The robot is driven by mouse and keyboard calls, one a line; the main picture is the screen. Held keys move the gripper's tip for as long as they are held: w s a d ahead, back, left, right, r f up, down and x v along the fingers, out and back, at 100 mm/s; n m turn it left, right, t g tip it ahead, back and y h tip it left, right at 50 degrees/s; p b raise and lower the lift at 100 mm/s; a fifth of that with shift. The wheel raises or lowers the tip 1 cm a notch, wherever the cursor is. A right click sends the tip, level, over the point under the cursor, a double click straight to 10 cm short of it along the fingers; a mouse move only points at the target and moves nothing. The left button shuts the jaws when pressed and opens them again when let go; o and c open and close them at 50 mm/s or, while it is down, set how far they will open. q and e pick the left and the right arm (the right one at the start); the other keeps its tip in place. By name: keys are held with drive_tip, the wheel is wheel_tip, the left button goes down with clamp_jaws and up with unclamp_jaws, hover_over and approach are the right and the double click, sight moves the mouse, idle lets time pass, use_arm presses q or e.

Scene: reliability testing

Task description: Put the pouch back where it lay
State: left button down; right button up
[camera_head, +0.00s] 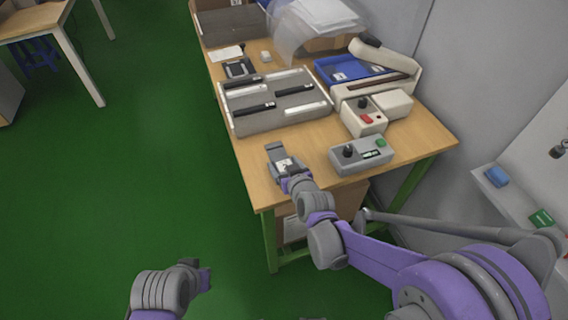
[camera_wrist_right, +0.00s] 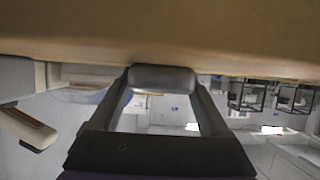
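I cannot tell for certain which thing is the pouch. A clear, crumpled plastic bag (camera_head: 310,28) lies at the back of the table. My right gripper (camera_head: 277,152) is low over the table's near left corner. A small white patch with dark marks (camera_head: 286,163) shows at its fingers; whether it is held or lies behind them is unclear. In the right wrist view the gripper (camera_wrist_right: 163,78) shows as a dark frame with a rounded grey end close to the tabletop. My left gripper (camera_head: 204,276) is over the green floor, away from the table, its fingers mostly hidden.
The wooden table (camera_head: 253,172) bears a grey tray (camera_head: 240,122) with black and white bars, a grey control box (camera_head: 361,155), a cream box with a red button (camera_head: 364,117), a blue tray (camera_head: 352,76) and a small dark device (camera_head: 240,69).

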drive_tip(key=shift+o, duration=1.1)
drive_tip(key=shift+r, duration=0.25)
drive_tip(key=p+v, duration=0.2)
drive_tip(key=v, duration=1)
drive_tip(key=s+d+f+m+g+h, duration=0.1)
drive_tip(key=s+d+f+g+h, duration=0.1)
drive_tip(key=s+d, duration=0.4)
drive_tip(key=s+d+f+m+g+h, duration=0.1)
drive_tip(key=s+d+g, duration=0.4)
drive_tip(key=s, duration=0.8)
drive_tip(key=shift+s+d+f+m+g+h, duration=0.3)
drive_tip(key=shift+d+f+m+h, duration=0.15)
drive_tip(key=shift+d+m, duration=0.3)
